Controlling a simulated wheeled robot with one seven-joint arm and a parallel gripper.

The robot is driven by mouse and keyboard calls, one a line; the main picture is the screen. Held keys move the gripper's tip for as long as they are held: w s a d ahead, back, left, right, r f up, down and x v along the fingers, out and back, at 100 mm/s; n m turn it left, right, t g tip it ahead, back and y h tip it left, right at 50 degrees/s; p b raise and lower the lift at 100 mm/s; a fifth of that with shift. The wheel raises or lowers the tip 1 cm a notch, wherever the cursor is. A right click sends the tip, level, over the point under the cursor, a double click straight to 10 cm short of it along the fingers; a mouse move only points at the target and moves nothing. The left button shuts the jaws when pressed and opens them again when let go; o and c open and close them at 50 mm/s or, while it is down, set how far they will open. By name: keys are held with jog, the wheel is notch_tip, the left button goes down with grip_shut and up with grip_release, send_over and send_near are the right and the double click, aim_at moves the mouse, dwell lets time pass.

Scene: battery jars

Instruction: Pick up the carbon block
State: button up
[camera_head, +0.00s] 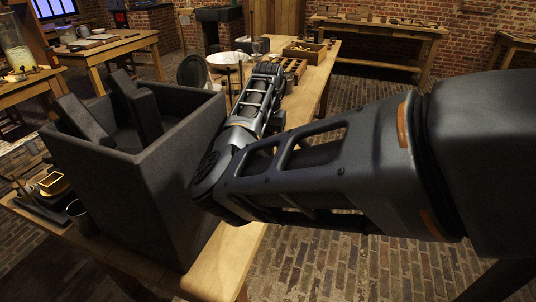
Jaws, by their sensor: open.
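Two dark grey slabs lean inside a large open dark grey box at the left of the head view: a left slab (84,120) and a right slab (137,101). Their lower ends are hidden by the box walls. I cannot tell whether either is the carbon block, and I see no other thing that is clearly it. My arm comes in from the right, bends beside the box and reaches away over the workbench. My gripper's fingers do not show; the far end of my own arm hides them.
The dark grey box (130,190) stands on the near end of the wooden workbench (226,264). A white bowl (228,59), a round dark disc (191,70) and a wooden tray (304,51) are farther along. Brick floor (350,262) lies open to the right.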

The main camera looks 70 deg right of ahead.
jog(key=shift+c, duration=0.3)
grip_shut()
dwell(0.4)
